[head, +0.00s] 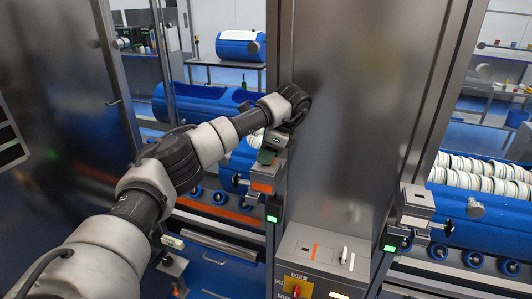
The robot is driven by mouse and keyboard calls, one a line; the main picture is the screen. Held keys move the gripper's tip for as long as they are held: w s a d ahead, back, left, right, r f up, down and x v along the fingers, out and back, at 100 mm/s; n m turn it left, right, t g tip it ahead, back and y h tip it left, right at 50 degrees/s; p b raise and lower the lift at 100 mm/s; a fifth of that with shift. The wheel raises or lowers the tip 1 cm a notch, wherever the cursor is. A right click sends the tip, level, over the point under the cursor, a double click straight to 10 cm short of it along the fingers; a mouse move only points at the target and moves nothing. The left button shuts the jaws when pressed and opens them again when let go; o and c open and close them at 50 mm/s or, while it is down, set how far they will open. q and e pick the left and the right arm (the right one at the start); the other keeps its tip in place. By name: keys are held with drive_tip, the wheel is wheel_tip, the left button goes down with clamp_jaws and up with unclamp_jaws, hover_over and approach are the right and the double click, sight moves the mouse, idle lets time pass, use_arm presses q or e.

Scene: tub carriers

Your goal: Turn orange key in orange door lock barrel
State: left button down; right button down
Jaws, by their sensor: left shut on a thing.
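My left gripper (269,155) reaches in from the left and points down at the lock box with an orange front plate (262,187), on the left side of the central steel column. The gripper is shut at the top of this box. The orange key in its fingers is hidden or too small to make out. The lock barrel is also hidden behind the fingers, so I cannot tell how far the key is turned. A green lamp (272,219) shows below the box. My right gripper is not in view.
A second lock box with a pale plate (415,222) is on the column's right side, with a green lamp (390,248) below it. A control panel with a red-and-yellow rotary switch (295,290) is below the column. Blue tubs with white rolls (480,170) stand behind the right opening.

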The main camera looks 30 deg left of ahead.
use_arm(q)
drive_tip(key=shift+m+t, duration=0.4)
drive_tip(key=shift+m, duration=0.6)
drive_tip(key=c, duration=1.1)
unclamp_jaws()
drive_tip(key=shift+r, duration=0.1)
